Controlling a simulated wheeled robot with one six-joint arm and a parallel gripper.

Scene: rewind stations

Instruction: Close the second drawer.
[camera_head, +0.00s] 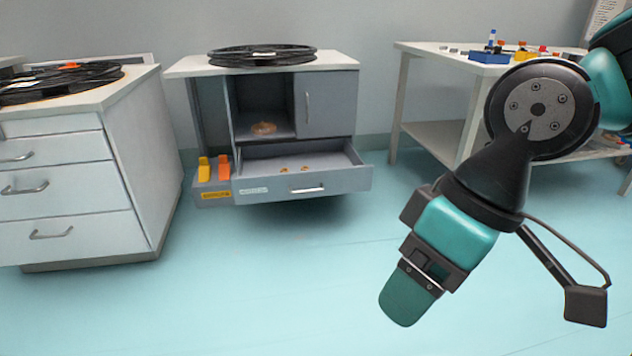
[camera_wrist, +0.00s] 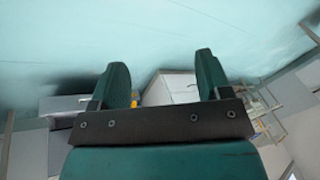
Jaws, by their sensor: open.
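An open drawer (camera_head: 345,182) sticks out at the bottom of the grey cabinet (camera_head: 351,110) in the middle of the head view. It has a bar handle and a label on its front, and small orange-brown items lie inside. The left cabinet (camera_head: 130,160) has a stack of drawers with bar handles, all of which look shut. My gripper (camera_head: 405,300) hangs in free air at the right front, apart from both cabinets. In the wrist view my gripper (camera_wrist: 163,82) shows two green fingers spread apart with nothing between them.
Black reels lie on both cabinets, one of them the middle reel (camera_head: 262,55). Yellow and orange blocks (camera_head: 213,170) stand left of the open drawer. A white table (camera_head: 420,60) with small items stands at the back right. The floor (camera_head: 280,290) in front is clear.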

